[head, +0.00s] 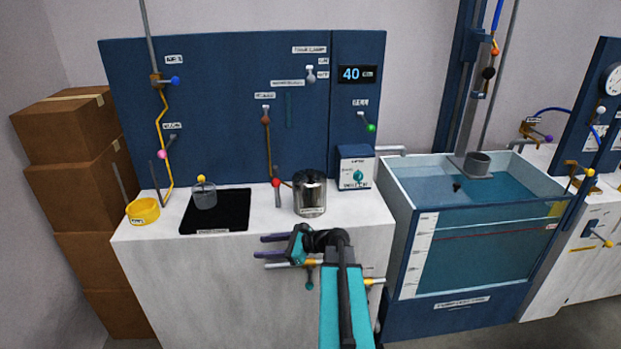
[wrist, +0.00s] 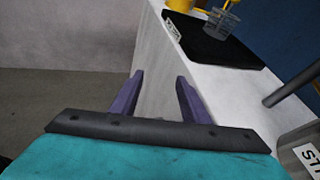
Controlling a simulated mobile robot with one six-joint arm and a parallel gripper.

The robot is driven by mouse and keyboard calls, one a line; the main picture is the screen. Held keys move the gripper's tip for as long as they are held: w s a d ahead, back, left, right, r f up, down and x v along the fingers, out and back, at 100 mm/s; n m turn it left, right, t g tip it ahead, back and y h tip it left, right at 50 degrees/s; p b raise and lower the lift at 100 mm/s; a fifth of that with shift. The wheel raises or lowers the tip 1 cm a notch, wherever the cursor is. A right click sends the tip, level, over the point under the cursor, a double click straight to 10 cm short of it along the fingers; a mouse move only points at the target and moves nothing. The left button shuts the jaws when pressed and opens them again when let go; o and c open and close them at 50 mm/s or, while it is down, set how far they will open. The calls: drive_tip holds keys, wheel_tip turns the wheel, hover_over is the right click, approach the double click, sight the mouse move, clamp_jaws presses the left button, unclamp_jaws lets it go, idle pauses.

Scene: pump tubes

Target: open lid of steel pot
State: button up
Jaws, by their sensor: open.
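The steel pot (head: 310,193) stands upright on the white counter, right of the black mat. Its top looks dark, and I cannot tell from here whether the lid is on. In the wrist view, part of a grey metal body with a label (wrist: 304,150) shows at the right edge, with a rod sticking out to the left. My gripper (head: 272,246) is in front of the counter's front edge, lower left of the pot and apart from it. In the wrist view its two purple fingers (wrist: 157,95) are spread, with nothing between them.
A black mat (head: 230,214) with a clear beaker (head: 204,195) lies left of the pot. A yellow ring-shaped dish (head: 143,210) is farther left. A blue panel (head: 215,110) with pipes stands behind. A water tank (head: 470,240) is at right.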

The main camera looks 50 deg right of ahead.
drive_tip(key=s+d+r+m+t+h, duration=0.1)
drive_tip(key=s+d+r+m+t, duration=0.1)
drive_tip(key=d+r, duration=0.45)
drive_tip(key=s+d+r+m+t+h, duration=0.2)
drive_tip(key=d+r+m, duration=0.1)
drive_tip(key=d+r, duration=0.3)
drive_tip(key=m+t+h+b, duration=0.1)
drive_tip(key=m+t+h, duration=0.1)
approach(314, 175)
drive_tip(key=s, duration=0.2)
drive_tip(key=shift+s+d+r, duration=0.1)
drive_tip(key=shift+s, duration=0.1)
drive_tip(key=shift+w, duration=0.2)
drive_tip(key=w+p, duration=0.1)
drive_tip(key=w, duration=0.3)
drive_tip(key=w+a+p, duration=0.1)
drive_tip(key=w, duration=0.4)
drive_tip(key=w+p, duration=0.1)
drive_tip(key=w, duration=0.3)
drive_tip(key=shift+w+a, duration=0.15)
drive_tip(key=shift+w, duration=0.05)
